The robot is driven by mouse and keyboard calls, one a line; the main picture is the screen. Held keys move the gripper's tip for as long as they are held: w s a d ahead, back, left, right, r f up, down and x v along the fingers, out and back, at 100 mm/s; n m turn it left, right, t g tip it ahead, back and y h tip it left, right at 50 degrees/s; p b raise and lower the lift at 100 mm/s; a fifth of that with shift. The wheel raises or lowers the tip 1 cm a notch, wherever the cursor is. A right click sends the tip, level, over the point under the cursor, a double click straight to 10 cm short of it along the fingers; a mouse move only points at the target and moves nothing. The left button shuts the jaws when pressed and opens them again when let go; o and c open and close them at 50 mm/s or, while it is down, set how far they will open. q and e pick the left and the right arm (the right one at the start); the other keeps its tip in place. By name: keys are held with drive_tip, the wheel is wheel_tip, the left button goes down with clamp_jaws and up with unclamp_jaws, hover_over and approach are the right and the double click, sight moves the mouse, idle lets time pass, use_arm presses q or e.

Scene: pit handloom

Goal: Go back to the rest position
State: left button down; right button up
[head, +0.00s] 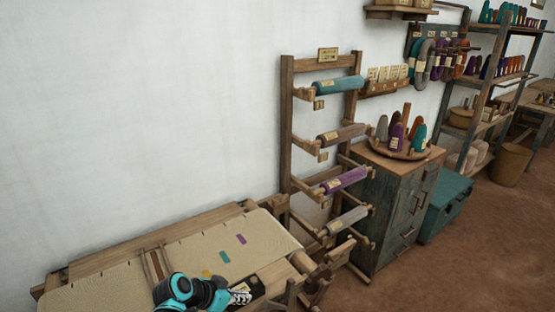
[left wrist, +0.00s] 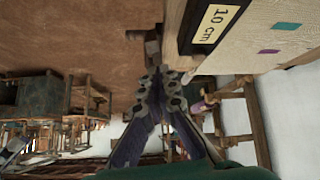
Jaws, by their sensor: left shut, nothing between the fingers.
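My left gripper (head: 240,296) is low in the head view, at the front right part of the loom, by the cloth's edge. In the left wrist view its fingers (left wrist: 160,85) are shut with nothing between them. The loom's cream cloth (head: 195,262) carries small purple, teal and yellow patches. A dark block with a "10 cm" label (left wrist: 214,24) lies at the cloth's edge, apart from the fingertips in the picture. My left arm covers part of the cloth and the loom's front. My right gripper is not in view.
A wooden rack (head: 287,140) with several cloth rolls stands behind the loom's right end. A grey-blue cabinet (head: 385,210) bears a tray of cones. A teal chest (head: 445,208) and shelves (head: 480,95) stand further right. The brown floor (head: 470,265) at the right front is clear.

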use_arm(q)
drive_tip(key=s+a+r+n+y, duration=0.3)
drive_tip(key=s+r+n, duration=0.1)
drive_tip(key=s, duration=0.3)
drive_tip(key=s+a+r+n+t+y, duration=0.1)
drive_tip(key=s+a+r+n+y, duration=0.2)
drive_tip(key=s, duration=0.5)
drive_tip(key=shift+r+n, duration=0.4)
drive_tip(key=shift+r, duration=0.05)
